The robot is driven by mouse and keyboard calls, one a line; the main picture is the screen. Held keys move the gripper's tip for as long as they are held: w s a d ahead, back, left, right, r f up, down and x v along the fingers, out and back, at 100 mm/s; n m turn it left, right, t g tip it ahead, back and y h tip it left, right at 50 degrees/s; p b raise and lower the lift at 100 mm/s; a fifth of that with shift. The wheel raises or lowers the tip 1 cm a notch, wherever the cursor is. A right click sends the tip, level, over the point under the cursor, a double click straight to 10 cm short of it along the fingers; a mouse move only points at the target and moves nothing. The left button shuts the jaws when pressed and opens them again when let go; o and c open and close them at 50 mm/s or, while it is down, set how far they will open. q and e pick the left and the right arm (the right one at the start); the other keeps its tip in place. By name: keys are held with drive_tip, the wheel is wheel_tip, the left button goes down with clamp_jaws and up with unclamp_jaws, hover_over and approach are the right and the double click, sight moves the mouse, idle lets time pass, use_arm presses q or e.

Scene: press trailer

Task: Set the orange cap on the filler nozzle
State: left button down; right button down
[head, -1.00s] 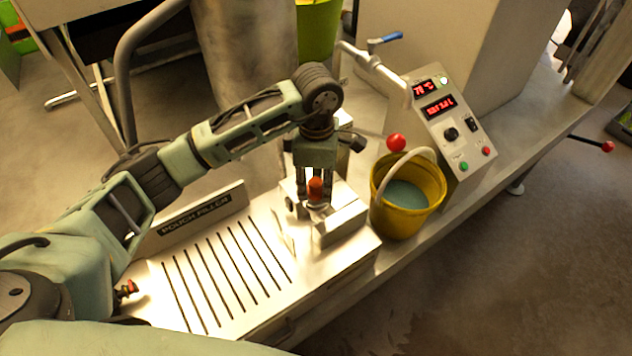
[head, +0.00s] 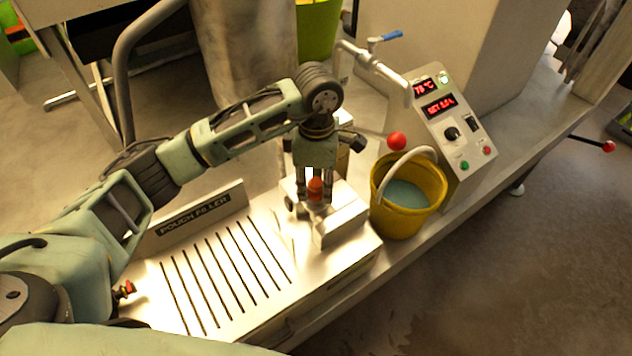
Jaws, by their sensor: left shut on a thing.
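The orange cap (head: 315,188) is between the fingers of my left gripper (head: 314,192), which is shut on it. The gripper points down over the metal block at the right end of the pouch filler (head: 209,207). The cap is low, close to the block's top. The filler nozzle is not clearly visible; the fingers and cap cover that spot, so I cannot tell whether the cap touches it. My right gripper is not in view.
A yellow bucket (head: 428,219) with bluish contents stands right of the filler block. The slotted tray (head: 221,270) is clear.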

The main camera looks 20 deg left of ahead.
sight(316, 180)
use_arm(q)
drive_tip(key=shift+f+b, duration=0.35)
drive_tip(key=shift+f, duration=0.15)
drive_tip(key=c, duration=1.6)
unclamp_jaws()
drive_tip(key=shift+c, duration=0.2)
drive_tip(key=shift+r, duration=0.15)
drive_tip(key=shift+w+r+p, duration=0.1)
drive_tip(key=shift+r+p, duration=2.6)
drive_tip(key=shift+r, duration=2.75)
